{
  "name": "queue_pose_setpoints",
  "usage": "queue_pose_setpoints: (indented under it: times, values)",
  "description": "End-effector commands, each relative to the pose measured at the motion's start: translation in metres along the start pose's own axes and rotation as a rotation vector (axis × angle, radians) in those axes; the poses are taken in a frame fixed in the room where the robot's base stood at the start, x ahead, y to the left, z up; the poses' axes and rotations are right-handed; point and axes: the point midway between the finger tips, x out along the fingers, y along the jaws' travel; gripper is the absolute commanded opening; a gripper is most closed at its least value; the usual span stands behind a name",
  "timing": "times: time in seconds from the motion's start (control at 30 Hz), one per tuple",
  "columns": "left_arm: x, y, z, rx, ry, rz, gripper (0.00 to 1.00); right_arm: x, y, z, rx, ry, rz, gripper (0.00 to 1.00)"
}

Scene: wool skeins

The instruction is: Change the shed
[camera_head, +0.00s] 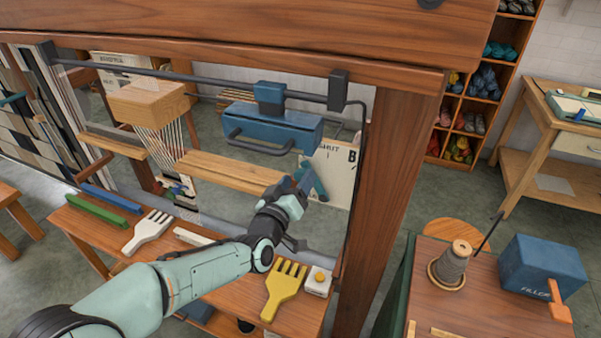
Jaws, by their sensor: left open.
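A wooden loom frame fills the view, with a dark metal rod (215,79) running under its top beam. A blue block (283,124) hangs from the rod by a blue clamp (269,97), and a dark bar handle (258,146) is on its front. A light wooden block (148,101) hangs further left, with pale threads (168,146) running down from it. My left gripper (298,187) is open, below and to the right of the handle and apart from it in the picture. Nothing shows between its fingers. My right gripper is out of view.
On the loom's front shelf lie green (97,212) and blue (111,198) bars, a white comb (147,231), a yellow comb (284,289) and a white box with a yellow button (318,281). A thick post (390,180) stands to the right. A side table holds a spool (453,266) and blue box (541,267).

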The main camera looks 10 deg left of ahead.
Motion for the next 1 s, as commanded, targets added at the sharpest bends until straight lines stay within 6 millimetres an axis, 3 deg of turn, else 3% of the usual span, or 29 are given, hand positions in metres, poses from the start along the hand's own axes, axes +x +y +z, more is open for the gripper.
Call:
queue_pose_setpoints:
  times: [0.2, 0.57, 0.77, 1.0]
  values:
    - [0.025, 0.0, 0.0, 0.001, -0.001, -0.001, 0.62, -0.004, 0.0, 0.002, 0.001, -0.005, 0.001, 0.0]
    - [0.03, 0.0, 0.001, 0.0, -0.001, -0.001, 0.62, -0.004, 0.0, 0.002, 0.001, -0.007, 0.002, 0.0]
    - [0.03, 0.0, 0.001, 0.0, -0.001, 0.0, 0.0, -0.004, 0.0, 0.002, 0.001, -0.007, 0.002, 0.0]
    - [0.03, 0.001, 0.001, 0.01, -0.002, 0.0, 0.0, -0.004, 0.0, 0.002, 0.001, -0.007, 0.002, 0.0]
